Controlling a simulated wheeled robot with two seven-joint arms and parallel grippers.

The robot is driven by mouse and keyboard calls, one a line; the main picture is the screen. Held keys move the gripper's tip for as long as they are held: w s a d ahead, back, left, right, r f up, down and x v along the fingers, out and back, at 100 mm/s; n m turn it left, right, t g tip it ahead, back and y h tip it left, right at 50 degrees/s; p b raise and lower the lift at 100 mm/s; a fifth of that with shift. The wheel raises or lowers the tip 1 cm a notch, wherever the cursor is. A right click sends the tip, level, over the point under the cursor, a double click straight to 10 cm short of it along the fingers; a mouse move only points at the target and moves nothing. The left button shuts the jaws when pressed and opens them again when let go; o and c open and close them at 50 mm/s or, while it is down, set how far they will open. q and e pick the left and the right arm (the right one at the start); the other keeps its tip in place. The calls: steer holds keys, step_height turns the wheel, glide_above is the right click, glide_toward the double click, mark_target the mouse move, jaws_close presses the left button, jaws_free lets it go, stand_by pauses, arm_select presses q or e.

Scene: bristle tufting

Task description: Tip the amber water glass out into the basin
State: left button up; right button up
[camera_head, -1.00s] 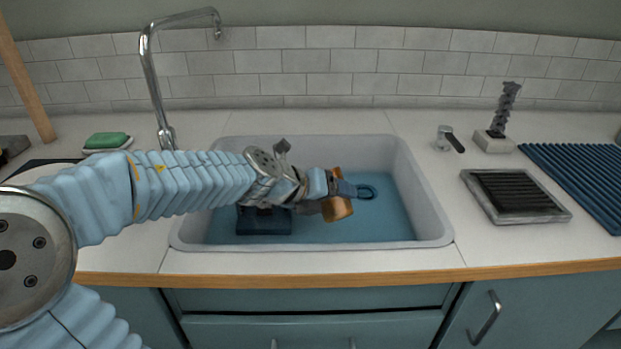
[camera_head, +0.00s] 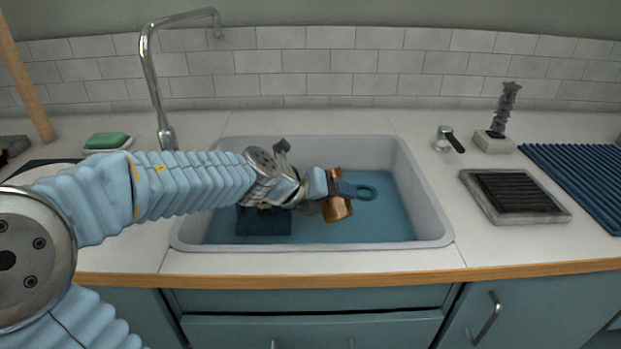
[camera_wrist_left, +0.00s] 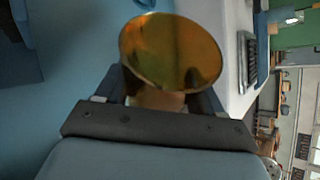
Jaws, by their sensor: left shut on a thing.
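The amber water glass (camera_head: 338,209) is held over the basin (camera_head: 432,229) by my left gripper (camera_head: 338,190), which is shut on it. In the head view the glass looks tilted, its lower end leaning to the front. In the left wrist view the glass (camera_wrist_left: 172,52) shows a round amber face between the two dark fingers (camera_wrist_left: 165,92). I cannot tell whether any liquid is in it or leaving it. The basin floor is blue. My right gripper is not in view.
A green sponge (camera_head: 107,140) lies on the left counter. A black-ribbed tray (camera_head: 515,195) and a blue ribbed mat (camera_head: 580,180) lie at right.

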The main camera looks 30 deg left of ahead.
mark_target(342, 202)
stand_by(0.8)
arm_select(q)
steer(key=shift+s+d+f+m+y, duration=0.1)
steer(key=shift+d+f+m+y, duration=0.2)
steer(key=shift+f+y, duration=0.1)
steer(key=shift+s+d+r+m+t+y, duration=0.15)
steer(key=shift+s+d+m+t+y, duration=0.3)
steer(key=shift+d+m+t+y, duration=0.4)
steer(key=shift+s+d+r+m+t+y, duration=0.1)
steer(key=shift+d+r+m+t+y, duration=0.15)
steer(key=shift+r, duration=0.3)
steer(key=shift+s+d+r+m+t+y, duration=0.1)
steer(key=shift+r+m+t+y, duration=0.15)
steer(key=shift+r, duration=0.25)
steer(key=shift+s+d, duration=0.1)
steer(key=shift+d, duration=0.15)
steer(key=shift+s+d+r+m+t+y+b, duration=0.1)
steer(key=shift+d+r+m+t+y+b, duration=0.1)
steer(key=shift+r+m+t+y+b, duration=0.25)
